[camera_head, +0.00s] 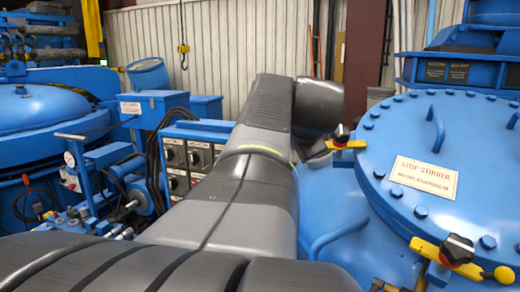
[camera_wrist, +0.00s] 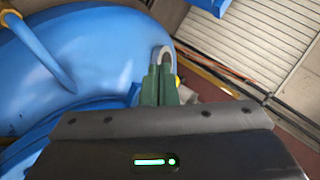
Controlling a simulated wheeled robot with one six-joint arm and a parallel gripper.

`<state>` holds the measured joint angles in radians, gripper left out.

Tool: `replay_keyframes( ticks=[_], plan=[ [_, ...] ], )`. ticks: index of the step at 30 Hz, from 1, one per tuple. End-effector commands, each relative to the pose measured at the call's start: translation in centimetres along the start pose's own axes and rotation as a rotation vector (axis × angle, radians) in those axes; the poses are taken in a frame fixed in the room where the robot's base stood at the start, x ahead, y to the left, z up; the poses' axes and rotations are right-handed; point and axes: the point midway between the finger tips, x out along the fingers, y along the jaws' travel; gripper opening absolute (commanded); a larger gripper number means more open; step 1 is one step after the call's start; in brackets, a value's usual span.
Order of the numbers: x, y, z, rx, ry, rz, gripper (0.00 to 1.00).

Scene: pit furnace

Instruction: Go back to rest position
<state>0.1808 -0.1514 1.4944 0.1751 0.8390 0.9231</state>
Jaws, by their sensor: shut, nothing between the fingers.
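My arm reaches across the head view, and its far end lies beside the blue furnace vessel (camera_head: 370,215) on the right. The gripper itself does not show in the head view. In the wrist view my gripper (camera_wrist: 160,75) shows its two dark green fingers close together, shut and with nothing visible between them. A blue curved vessel (camera_wrist: 95,45) with a pipe handle fills the left of the wrist view, behind the fingers. A grey ring-like part shows just beyond the fingertips; I cannot tell whether they touch it.
The vessel's bolted lid (camera_head: 455,125) bears a "Stop stirrer" sign (camera_head: 424,178) and yellow clamps with black knobs (camera_head: 458,250). A control panel (camera_head: 190,160) stands left of my arm. Another blue vessel (camera_head: 45,105) is at far left. A yellow hook (camera_head: 184,52) hangs behind.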

Motion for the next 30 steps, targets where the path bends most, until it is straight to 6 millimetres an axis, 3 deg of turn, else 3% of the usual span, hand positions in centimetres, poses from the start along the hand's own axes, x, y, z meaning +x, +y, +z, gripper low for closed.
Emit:
replay_keyframes(
  ticks=[17, 30],
  plan=[
    [-0.1, 0.0, 0.0, 0.001, 0.000, 0.002, 0.00],
    [6.2, 1.1, -2.3, 0.002, -0.001, 0.004, 0.00]
  ],
)
